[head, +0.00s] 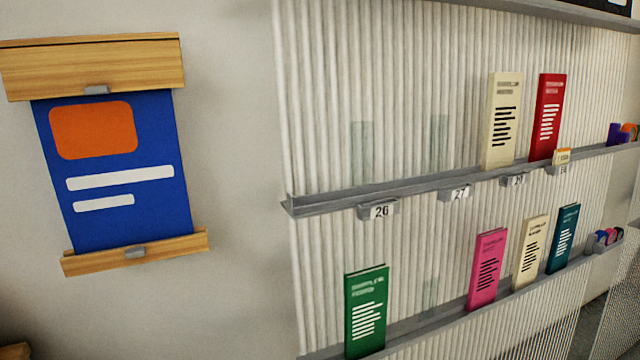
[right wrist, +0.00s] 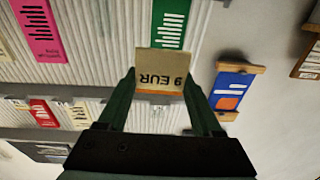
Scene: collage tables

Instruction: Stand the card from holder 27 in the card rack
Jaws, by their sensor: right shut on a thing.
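In the right wrist view my right gripper (right wrist: 160,82) is shut on a small cream card (right wrist: 163,62). The card reads "9 EUR", upside down in that view, and has an orange band along the edge nearest the gripper. In the head view holder 27 (head: 459,194) is a grey clip with a number label on the upper shelf's front edge. No card shows in it. Neither gripper shows in the head view. I cannot make out a card rack in either view.
The upper shelf (head: 330,203) also carries holder 26 (head: 380,211) and another holder with a small cream and orange card (head: 562,157). Cream and red booklets stand on it; a green booklet (head: 366,312) and others stand below. A blue poster (head: 115,215) hangs on the left wall.

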